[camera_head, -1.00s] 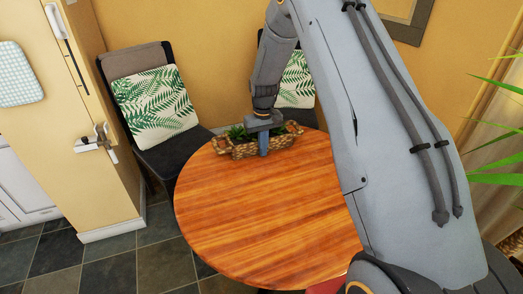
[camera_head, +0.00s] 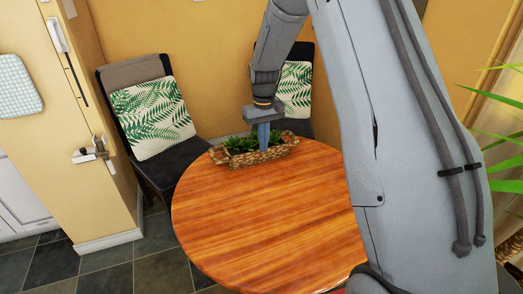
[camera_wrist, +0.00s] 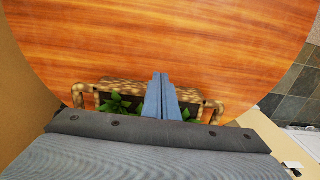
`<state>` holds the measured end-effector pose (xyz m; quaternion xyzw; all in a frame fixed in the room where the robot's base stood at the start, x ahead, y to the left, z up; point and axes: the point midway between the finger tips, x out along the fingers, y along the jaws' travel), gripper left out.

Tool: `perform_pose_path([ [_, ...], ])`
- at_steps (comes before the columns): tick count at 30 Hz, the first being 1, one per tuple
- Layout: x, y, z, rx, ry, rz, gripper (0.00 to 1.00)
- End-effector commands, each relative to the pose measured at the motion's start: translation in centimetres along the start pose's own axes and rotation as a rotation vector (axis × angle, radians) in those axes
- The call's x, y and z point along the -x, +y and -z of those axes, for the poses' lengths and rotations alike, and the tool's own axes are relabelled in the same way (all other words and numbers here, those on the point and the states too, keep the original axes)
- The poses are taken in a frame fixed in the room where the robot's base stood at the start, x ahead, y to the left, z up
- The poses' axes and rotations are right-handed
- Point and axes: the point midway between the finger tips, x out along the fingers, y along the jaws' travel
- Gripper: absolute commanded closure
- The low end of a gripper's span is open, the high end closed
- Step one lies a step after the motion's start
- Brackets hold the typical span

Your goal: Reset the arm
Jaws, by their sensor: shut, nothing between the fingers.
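My gripper (camera_head: 263,138) is shut and empty. I cannot tell whether the fingers touch the basket. My arm reaches down from the top of the head view and its big grey link covers the right side of the table.
The round table (camera_head: 262,220) is bare in front of the basket (camera_head: 235,158) with green plants. Two dark chairs with leaf-pattern cushions (camera_head: 152,116) (camera_head: 295,90) stand behind it. A cream wall edge (camera_head: 105,215) is at left, a green plant (camera_head: 505,125) at right.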

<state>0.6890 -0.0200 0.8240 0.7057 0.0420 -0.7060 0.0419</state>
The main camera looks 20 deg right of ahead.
Motion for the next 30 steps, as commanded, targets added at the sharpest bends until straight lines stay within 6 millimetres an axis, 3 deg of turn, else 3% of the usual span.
perform_pose_path([
  [5, 1.6, -0.4, -2.0, -0.01, 0.002, 0.0, 1.0],
  [8, 2.9, -1.2, -5.3, -0.023, 0.002, 0.001, 1.0],
  [15, 5.7, -3.4, -16.2, -0.067, 0.005, 0.002, 1.0],
  [21, 6.3, -5.0, -25.2, -0.102, 0.006, 0.003, 1.0],
  [24, 6.1, -5.5, -28.5, -0.114, 0.005, 0.004, 1.0],
  [30, 5.9, -6.0, -31.4, -0.126, 0.004, 0.004, 1.0],
])
